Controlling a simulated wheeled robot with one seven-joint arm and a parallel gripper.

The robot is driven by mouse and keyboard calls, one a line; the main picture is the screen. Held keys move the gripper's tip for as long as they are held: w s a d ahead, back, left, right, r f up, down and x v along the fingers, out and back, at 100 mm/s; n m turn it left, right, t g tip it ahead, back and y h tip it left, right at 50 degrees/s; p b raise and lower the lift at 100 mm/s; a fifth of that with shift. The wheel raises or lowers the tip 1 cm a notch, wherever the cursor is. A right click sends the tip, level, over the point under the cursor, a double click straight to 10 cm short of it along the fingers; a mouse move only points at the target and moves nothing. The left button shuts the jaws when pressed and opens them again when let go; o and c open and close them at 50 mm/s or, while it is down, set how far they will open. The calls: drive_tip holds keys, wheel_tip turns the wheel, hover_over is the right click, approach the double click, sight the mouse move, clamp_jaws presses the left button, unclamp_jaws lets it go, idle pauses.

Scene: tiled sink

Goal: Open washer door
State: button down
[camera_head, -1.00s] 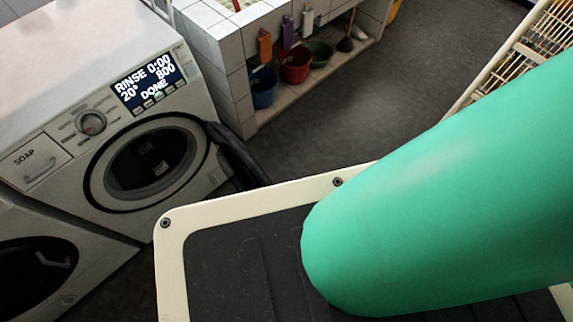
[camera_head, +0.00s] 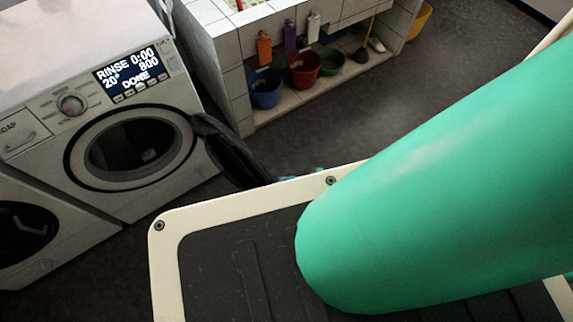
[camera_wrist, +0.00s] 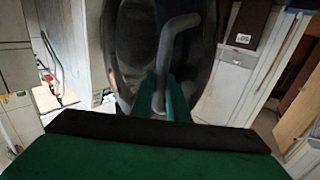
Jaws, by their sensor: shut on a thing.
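The white washer (camera_head: 62,168) stands at the left in the head view, its round door opening (camera_head: 130,150) uncovered. Its dark door (camera_head: 232,150) stands swung out to the right of the opening, seen nearly edge-on. In the wrist view the door (camera_wrist: 128,45) fills the middle, with a grey curved handle (camera_wrist: 166,52) on it. My gripper (camera_wrist: 162,98) has its green fingers shut on the lower part of this handle. In the head view only small teal bits show by the door's lower end, and my green arm hides the right side.
A second machine (camera_head: 30,232) stands at the lower left. A tiled sink (camera_head: 222,60) is right of the washer, with a blue bucket (camera_head: 265,90), a red bucket (camera_head: 303,70) and bottles beneath. The grey floor (camera_head: 340,120) in front of it is clear.

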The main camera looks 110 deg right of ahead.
drive_tip(key=shift+d, duration=0.2)
drive_tip(key=shift+w, duration=0.1)
drive_tip(key=c, duration=1.7)
unclamp_jaws()
drive_tip(key=shift+w, duration=0.2)
drive_tip(key=shift+s+a, duration=0.1)
drive_tip(key=shift+s, duration=0.15)
